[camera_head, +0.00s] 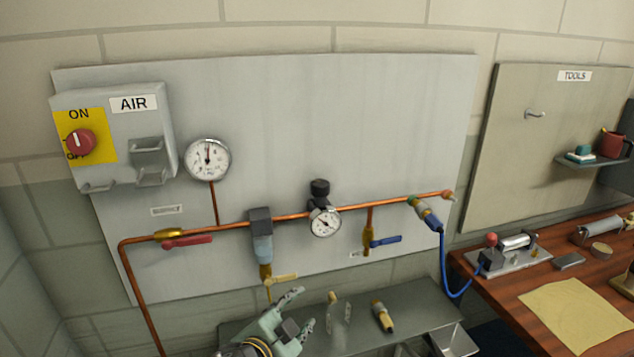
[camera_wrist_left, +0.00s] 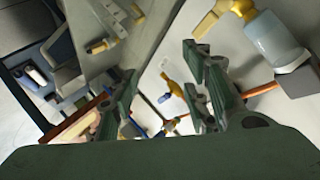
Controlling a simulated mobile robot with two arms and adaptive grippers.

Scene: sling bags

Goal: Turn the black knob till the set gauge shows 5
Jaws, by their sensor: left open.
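The black knob (camera_head: 320,188) sits on top of the regulator on the copper pipe, near the middle of the grey wall panel. The set gauge (camera_head: 325,223) is a small round white dial just below the knob. Its reading is too small to tell. My left gripper (camera_head: 304,312) is low in the head view, below the pipe and left of the knob, apart from both. In the left wrist view its two green fingers (camera_wrist_left: 160,100) stand apart with nothing between them. The knob cannot be made out in the left wrist view. My right gripper does not show.
A larger gauge (camera_head: 207,160) stands above the pipe. The filter bowl (camera_head: 262,248), with a yellow valve below, hangs close above my left gripper. A red-handled valve (camera_head: 186,241) and a blue-handled valve (camera_head: 385,240) flank it. A grey shelf (camera_head: 420,300) holds a yellow-and-black fitting (camera_head: 382,316).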

